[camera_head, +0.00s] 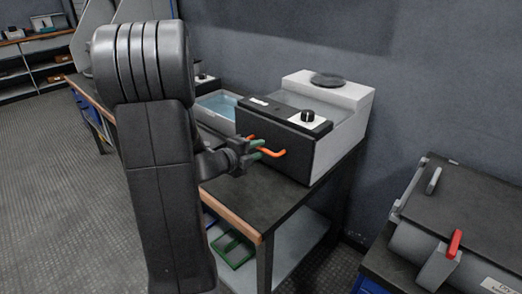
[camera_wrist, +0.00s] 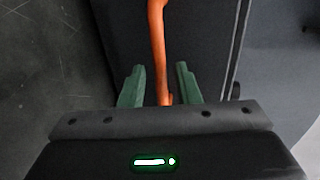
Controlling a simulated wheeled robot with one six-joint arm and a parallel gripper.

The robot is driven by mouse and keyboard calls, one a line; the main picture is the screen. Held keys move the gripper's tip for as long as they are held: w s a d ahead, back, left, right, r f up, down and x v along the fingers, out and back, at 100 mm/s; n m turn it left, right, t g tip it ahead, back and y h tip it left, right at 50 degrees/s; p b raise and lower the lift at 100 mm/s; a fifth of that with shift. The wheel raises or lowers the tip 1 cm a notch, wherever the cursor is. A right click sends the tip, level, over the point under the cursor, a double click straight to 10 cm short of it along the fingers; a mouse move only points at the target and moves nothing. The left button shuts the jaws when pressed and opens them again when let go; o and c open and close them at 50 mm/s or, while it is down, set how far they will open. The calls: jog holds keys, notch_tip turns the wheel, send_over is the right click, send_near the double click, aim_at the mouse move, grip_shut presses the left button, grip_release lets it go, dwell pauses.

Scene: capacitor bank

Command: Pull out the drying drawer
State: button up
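The drying unit is a white and dark grey box (camera_head: 338,125) on the bench, with a black knob on top. Its dark front, the drawer face (camera_head: 290,146), carries an orange bar handle (camera_head: 272,153). My gripper (camera_head: 256,149) is at that handle. In the wrist view, the green fingers of my gripper (camera_wrist: 160,88) stand apart, one on each side of the orange handle (camera_wrist: 158,45). Gaps show between the handle and both fingers. The drawer face looks flush with the box.
The bench (camera_head: 250,205) has a wooden front edge and free room in front of the unit. A tray of blue liquid (camera_head: 218,106) stands left of it. A green crate (camera_head: 233,250) lies below. A machine with a red handle (camera_head: 454,244) stands at right.

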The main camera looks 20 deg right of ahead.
jog(key=shift+x, duration=1.15)
grip_shut()
